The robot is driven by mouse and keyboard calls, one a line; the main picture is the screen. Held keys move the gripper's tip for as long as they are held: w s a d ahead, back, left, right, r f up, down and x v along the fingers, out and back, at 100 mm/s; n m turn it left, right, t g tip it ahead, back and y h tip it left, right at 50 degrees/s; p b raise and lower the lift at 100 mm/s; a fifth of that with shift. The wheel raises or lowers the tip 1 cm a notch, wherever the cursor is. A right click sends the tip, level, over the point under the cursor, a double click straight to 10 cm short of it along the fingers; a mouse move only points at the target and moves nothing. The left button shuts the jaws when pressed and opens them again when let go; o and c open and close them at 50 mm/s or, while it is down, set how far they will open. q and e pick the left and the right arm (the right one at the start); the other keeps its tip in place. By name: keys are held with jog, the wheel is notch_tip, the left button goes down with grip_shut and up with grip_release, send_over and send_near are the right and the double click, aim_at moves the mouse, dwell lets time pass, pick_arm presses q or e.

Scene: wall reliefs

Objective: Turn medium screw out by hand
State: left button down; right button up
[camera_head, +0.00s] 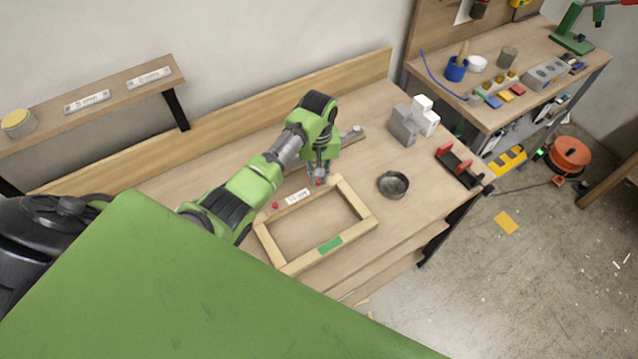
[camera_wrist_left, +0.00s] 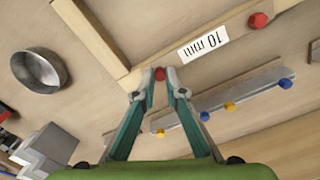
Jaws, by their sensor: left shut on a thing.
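A wooden frame (camera_head: 356,207) lies on the workbench with a white "10 mm" label (camera_wrist_left: 203,43) on one side. A red screw (camera_wrist_left: 160,73) shows between the fingertips of my left gripper (camera_wrist_left: 161,78) at the labelled end of the frame. My left gripper (camera_head: 319,179) is shut on this screw, pointing down at the frame's far corner in the head view. A second red screw head (camera_wrist_left: 258,20) stands beyond the label, apart from the gripper. It also shows in the head view (camera_head: 275,206). How deep the held screw sits cannot be told. My right gripper is not in view.
A metal strip (camera_wrist_left: 250,88) with yellow and blue screws lies beside the frame. A round metal bowl (camera_head: 393,184), grey and white blocks (camera_head: 404,126) and a black holder with red parts (camera_head: 459,166) stand to the right. A wall shelf (camera_head: 110,93) is at left.

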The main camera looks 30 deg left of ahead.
aim_at(319, 181)
pick_arm(q)
jog(key=shift+r, duration=0.25)
dwell(0.4)
jog(key=shift+r, duration=1.8)
jog(key=shift+r, duration=0.1)
jog(key=shift+r, duration=0.95)
